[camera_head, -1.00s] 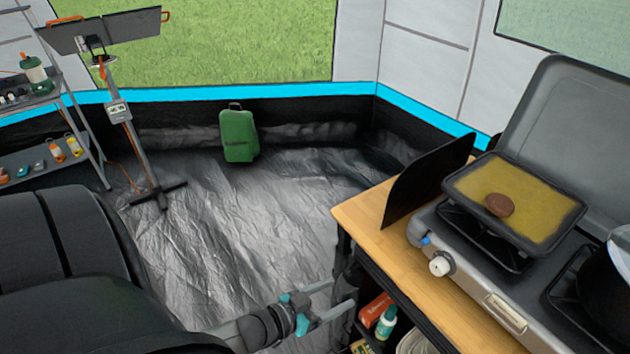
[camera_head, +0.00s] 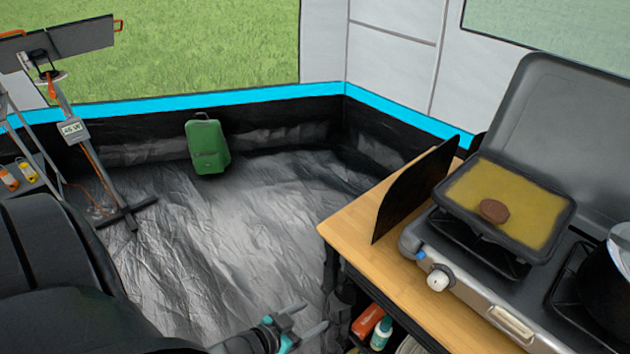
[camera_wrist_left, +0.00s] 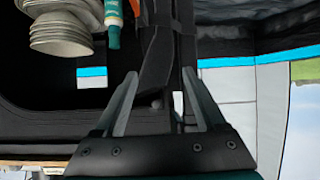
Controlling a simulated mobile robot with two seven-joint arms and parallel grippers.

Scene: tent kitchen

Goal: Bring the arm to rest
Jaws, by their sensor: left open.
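My left gripper (camera_head: 308,319) is low in the head view, over the tent floor and just left of the wooden-topped counter (camera_head: 352,218). Its two fingers are spread apart with nothing between them. In the left wrist view the open fingers (camera_wrist_left: 155,105) show against dark straps and the counter's dark underside. My left arm comes in along the bottom edge of the head view. My right gripper is in neither view.
A camp stove (camera_head: 470,295) stands on the counter with a griddle pan (camera_head: 545,225) holding a brown patty (camera_head: 494,211). A black panel (camera_head: 412,190) stands beside it. Bottles (camera_head: 380,333) sit on the shelf below.

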